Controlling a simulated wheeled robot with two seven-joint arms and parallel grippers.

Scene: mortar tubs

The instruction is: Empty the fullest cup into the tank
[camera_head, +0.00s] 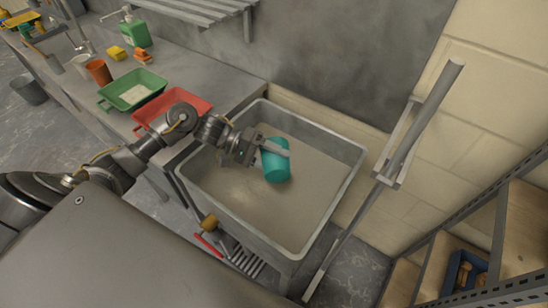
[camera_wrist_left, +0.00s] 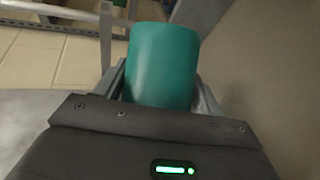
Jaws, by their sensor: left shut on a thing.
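The teal cup (camera_head: 276,166) is held by my left gripper (camera_head: 272,150) above the grey tank (camera_head: 337,205). The gripper is shut around the cup's side. The cup is tilted in the head view, and its inside is hidden, so I cannot tell what it holds. In the left wrist view the teal cup (camera_wrist_left: 162,65) stands between the two fingers. The tank's floor shows a pale brown-grey surface. My right gripper is not in view.
The grey bench (camera_head: 190,70) carries a green tray (camera_head: 132,88) with pale contents, a red tray (camera_head: 190,103), a green pump bottle (camera_head: 136,32) and sponges. A metal pole (camera_head: 425,115) stands right of the tank. Shelving (camera_head: 500,235) is at the lower right.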

